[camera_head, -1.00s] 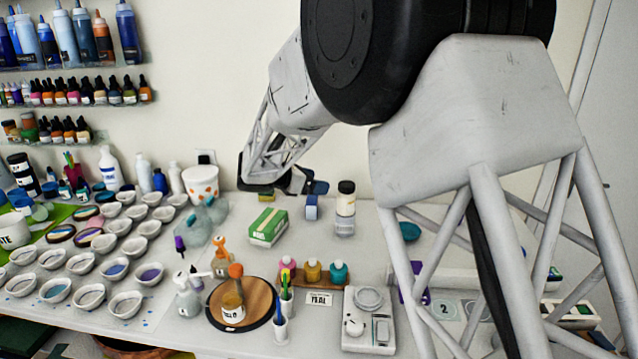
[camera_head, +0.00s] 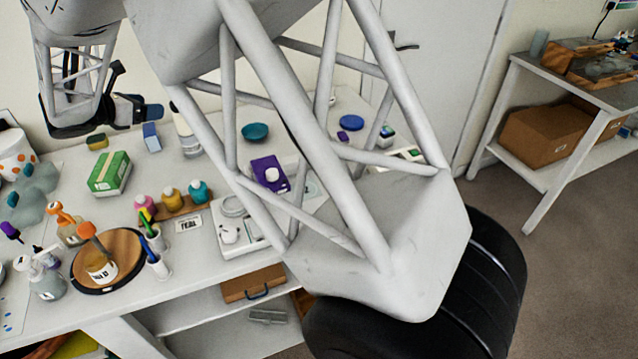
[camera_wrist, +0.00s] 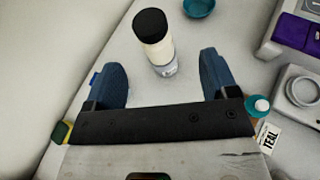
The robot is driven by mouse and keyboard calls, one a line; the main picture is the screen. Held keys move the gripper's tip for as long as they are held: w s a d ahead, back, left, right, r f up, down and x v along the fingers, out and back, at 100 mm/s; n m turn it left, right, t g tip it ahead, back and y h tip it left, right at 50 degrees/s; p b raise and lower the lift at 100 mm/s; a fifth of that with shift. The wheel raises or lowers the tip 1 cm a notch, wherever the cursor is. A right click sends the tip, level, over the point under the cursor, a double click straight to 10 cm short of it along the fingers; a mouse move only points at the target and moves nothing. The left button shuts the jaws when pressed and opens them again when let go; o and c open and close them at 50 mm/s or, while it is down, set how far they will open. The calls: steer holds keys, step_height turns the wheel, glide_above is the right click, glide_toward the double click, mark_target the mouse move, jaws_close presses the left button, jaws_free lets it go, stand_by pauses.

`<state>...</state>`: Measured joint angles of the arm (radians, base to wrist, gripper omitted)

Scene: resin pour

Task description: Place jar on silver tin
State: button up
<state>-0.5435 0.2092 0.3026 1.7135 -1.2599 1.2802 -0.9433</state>
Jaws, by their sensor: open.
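A pale jar with a black lid (camera_wrist: 152,38) stands upright ahead of my gripper in the wrist view. A silvery, glassy section (camera_wrist: 165,67) shows at its foot and looks like the silver tin under it, though I cannot tell the exact contact. In the head view the jar (camera_head: 187,138) is partly hidden by my arm, and its foot is hard to make out. My gripper (camera_wrist: 163,75) is open, with one blue finger on either side of the jar's foot in the picture and nothing clearly held. In the head view my gripper (camera_head: 142,108) is at the back of the table.
A teal bowl (camera_head: 255,131) stands right of the jar. A green box (camera_head: 110,174) and a blue block (camera_head: 151,137) lie to the left. Paint bottles in a wooden rack (camera_head: 178,207), a white scale (camera_head: 232,232) and a purple box (camera_head: 270,172) are nearer the front.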

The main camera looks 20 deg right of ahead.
steer(key=s+d+r+m+g+y, duration=0.25)
steer(key=s+d+m, duration=0.35)
steer(key=s+d, duration=0.45)
steer(key=s+d+r+m+g+y, duration=0.25)
steer(key=s+d+r+m, duration=0.2)
steer(key=s+d, duration=0.6)
steer(key=s+d+f+m+y, duration=0.2)
steer(key=s+m, duration=0.5)
steer(key=s, duration=0.6)
steer(key=s+d+f+m+y, duration=0.2)
steer(key=s+d+m+y, duration=0.2)
steer(key=s, duration=1)
steer(key=d+m, duration=0.1)
steer(key=m, duration=0.2)
steer(key=shift+s+d+f, duration=0.15)
steer(key=shift+d, duration=0.15)
